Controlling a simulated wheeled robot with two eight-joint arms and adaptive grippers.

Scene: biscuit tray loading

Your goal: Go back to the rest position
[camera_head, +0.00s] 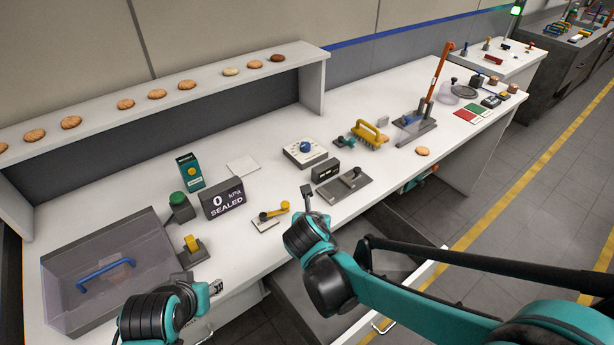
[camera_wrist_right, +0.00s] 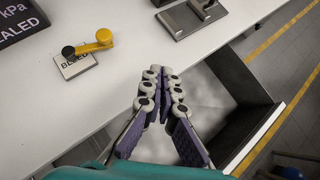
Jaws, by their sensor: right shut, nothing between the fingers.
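My right gripper (camera_head: 307,192) is shut and empty, above the front edge of the white bench (camera_head: 240,250). In the right wrist view its fingertips (camera_wrist_right: 160,72) meet, with the bench edge and an open drawer (camera_wrist_right: 262,110) beyond them. My left gripper (camera_head: 205,287) is low at the left, by the bench's front edge. It is small and partly hidden by its own wrist, so I cannot tell if its fingers are open.
A yellow-handled bleed valve (camera_head: 270,214) and a grey plate with a lever (camera_head: 345,187) lie near the right gripper. A clear-lidded box (camera_head: 150,255) with a blue handle stands at left. Biscuits line the back shelf (camera_head: 205,86); one biscuit (camera_head: 422,151) lies near the front edge.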

